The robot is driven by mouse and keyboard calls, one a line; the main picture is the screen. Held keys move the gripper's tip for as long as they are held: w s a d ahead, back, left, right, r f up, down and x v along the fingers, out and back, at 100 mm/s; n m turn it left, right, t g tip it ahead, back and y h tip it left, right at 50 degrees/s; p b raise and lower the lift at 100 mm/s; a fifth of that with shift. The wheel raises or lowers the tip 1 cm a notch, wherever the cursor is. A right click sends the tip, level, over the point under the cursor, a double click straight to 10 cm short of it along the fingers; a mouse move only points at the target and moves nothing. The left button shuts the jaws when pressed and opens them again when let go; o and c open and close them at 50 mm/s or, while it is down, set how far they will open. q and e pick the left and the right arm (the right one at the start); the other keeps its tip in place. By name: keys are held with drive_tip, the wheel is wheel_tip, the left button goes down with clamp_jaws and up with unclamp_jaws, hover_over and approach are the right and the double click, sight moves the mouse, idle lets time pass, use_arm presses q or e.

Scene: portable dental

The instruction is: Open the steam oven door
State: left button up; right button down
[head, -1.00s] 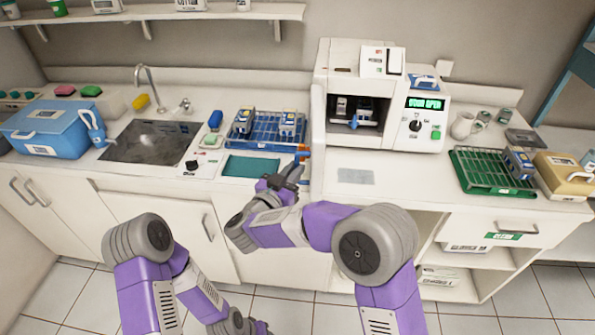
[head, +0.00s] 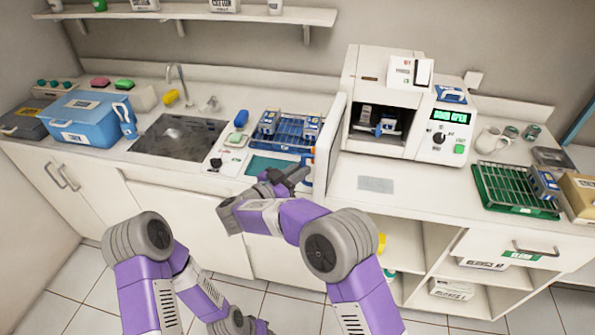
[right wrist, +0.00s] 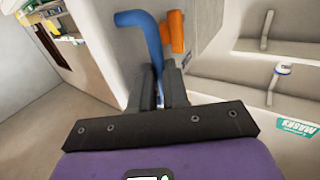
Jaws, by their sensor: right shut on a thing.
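The steam oven (head: 385,145) is a white box on the counter, and its display reads "DOOR OPEN". Its door (head: 329,145) stands swung out at the oven's left side, seen nearly edge-on, and the lit chamber (head: 383,122) shows items inside. My right gripper (head: 303,174) is at the door's front edge. In the right wrist view my right gripper (right wrist: 160,90) is shut on the blue door handle (right wrist: 147,45), with an orange piece (right wrist: 174,32) beside it.
A blue rack (head: 285,135) with packs and a teal mat (head: 270,166) lie left of the door. A sink (head: 180,137) and blue box (head: 88,118) are further left. A green rack (head: 515,188) stands at right. The counter before the oven is mostly clear.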

drive_tip(key=c, duration=1.5)
unclamp_jaws()
drive_tip(key=shift+w+d+r, duration=0.25)
drive_tip(key=shift+d, duration=0.15)
drive_tip(key=o, duration=0.4)
drive_tip(key=shift+w+d+f, duration=0.15)
drive_tip(key=shift+w+f, duration=0.05)
drive_tip(key=shift+f, duration=0.05)
drive_tip(key=p+v, duration=0.1)
drive_tip(key=v, duration=0.7)
drive_tip(key=shift+r, duration=0.1)
